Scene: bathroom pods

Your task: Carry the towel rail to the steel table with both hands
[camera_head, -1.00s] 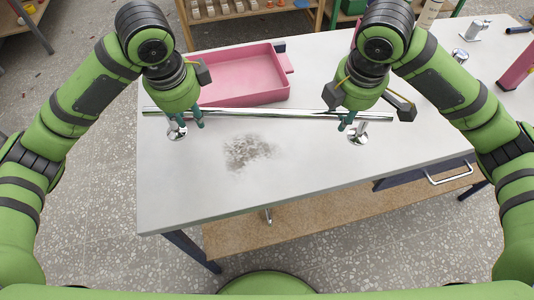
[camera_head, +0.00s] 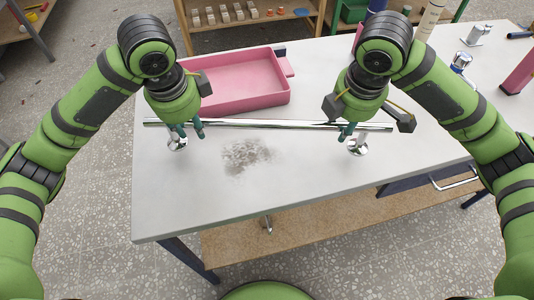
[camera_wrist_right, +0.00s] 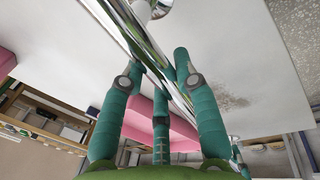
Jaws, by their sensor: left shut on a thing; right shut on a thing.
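The chrome towel rail (camera_head: 270,124) spans left to right over the light table top, with a round mount near each end. My left gripper (camera_head: 189,132) is shut on the rail near its left end. My right gripper (camera_head: 346,130) is shut on it near its right end. In the right wrist view the rail (camera_wrist_right: 140,55) runs diagonally between the teal fingers of my right gripper (camera_wrist_right: 162,75). I cannot tell whether the mounts touch the table top. The table (camera_head: 300,185) has a pale top and dark legs; I cannot tell whether it is the steel table.
A pink tray (camera_head: 245,102) stands behind the rail. A grey smudge (camera_head: 246,156) marks the table top in front of it. Chrome fittings (camera_head: 462,60) and a pink object (camera_head: 518,75) are at the right. The table's front area is mostly clear.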

